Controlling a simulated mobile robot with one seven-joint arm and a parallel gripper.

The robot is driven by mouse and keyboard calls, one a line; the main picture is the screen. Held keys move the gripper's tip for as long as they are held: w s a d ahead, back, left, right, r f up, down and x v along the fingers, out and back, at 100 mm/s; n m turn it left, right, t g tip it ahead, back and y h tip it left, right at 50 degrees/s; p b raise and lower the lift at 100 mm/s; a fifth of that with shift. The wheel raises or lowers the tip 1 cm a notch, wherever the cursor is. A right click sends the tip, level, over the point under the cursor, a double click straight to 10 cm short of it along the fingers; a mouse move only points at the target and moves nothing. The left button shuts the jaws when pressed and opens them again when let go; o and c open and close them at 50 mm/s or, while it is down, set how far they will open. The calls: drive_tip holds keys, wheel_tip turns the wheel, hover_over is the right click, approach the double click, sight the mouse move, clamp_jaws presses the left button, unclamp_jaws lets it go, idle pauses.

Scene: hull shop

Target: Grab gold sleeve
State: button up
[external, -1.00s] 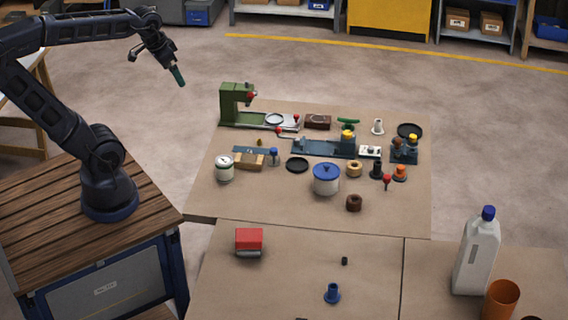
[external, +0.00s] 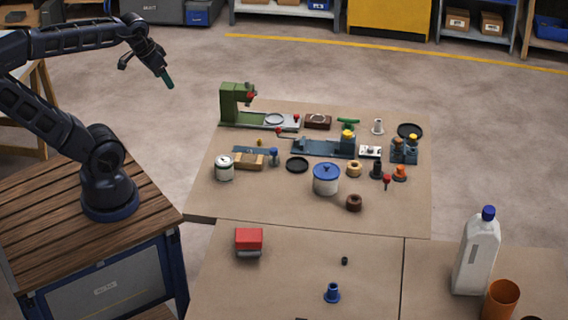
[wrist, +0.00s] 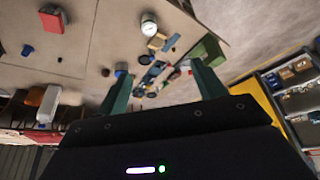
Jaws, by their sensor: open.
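The gold sleeve (external: 354,169) is a short, gold-tan ring standing on the far table, right of a white pot with a blue lid (external: 326,179) and left of a black flanged part (external: 377,169). My gripper (external: 168,82) is in the air beyond the table's far left corner, well away from the sleeve. In the wrist view my gripper (wrist: 163,84) has its two green fingers wide apart with nothing between them. I cannot pick out the sleeve in the wrist view.
A brown ring (external: 354,202) lies in front of the sleeve, and an orange flanged part (external: 400,173) stands to its right. A green press (external: 236,104) stands at the table's far left. The front right of the far table (external: 400,212) is clear.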

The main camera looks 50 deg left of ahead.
sight(259, 140)
drive_tip(key=c, duration=0.8)
drive_tip(key=shift+c, duration=0.2)
drive_tip(key=w+a+f+n+g+h, duration=0.1)
drive_tip(key=w+f+n+h, duration=0.1)
drive_tip(key=w+f+n, duration=0.75)
drive_tip(key=w+a+f+n+h, duration=0.15)
drive_tip(key=w+f+n, duration=0.35)
drive_tip(key=w, duration=0.7)
drive_tip(key=w+a+f+n, duration=0.2)
drive_tip(key=a+f+n, duration=0.1)
drive_tip(key=f, duration=0.5)
drive_tip(key=w+a+f+n, duration=0.2)
drive_tip(key=a+f+n, duration=0.2)
drive_tip(key=f, duration=0.4)
drive_tip(key=w+a+f+n, duration=0.2)
drive_tip(key=f+n, duration=0.3)
drive_tip(key=f, duration=0.4)
drive_tip(key=shift+w+a+f, duration=0.1)
drive_tip(key=shift+w+a, duration=0.2)
drive_tip(key=shift+a, duration=0.5)
drive_tip(key=shift+w+d+g, duration=0.1)
drive_tip(key=shift+w+g, duration=0.05)
drive_tip(key=shift+g, duration=0.15)
drive_tip(key=w+d, duration=0.7)
drive_tip(key=d, duration=0.1)
drive_tip(key=shift+w+d, duration=0.1)
drive_tip(key=shift+w, duration=0.25)
drive_tip(key=shift+w+d+f, duration=0.25)
drive_tip(key=shift+w+f, duration=0.05)
drive_tip(key=shift+f, duration=0.3)
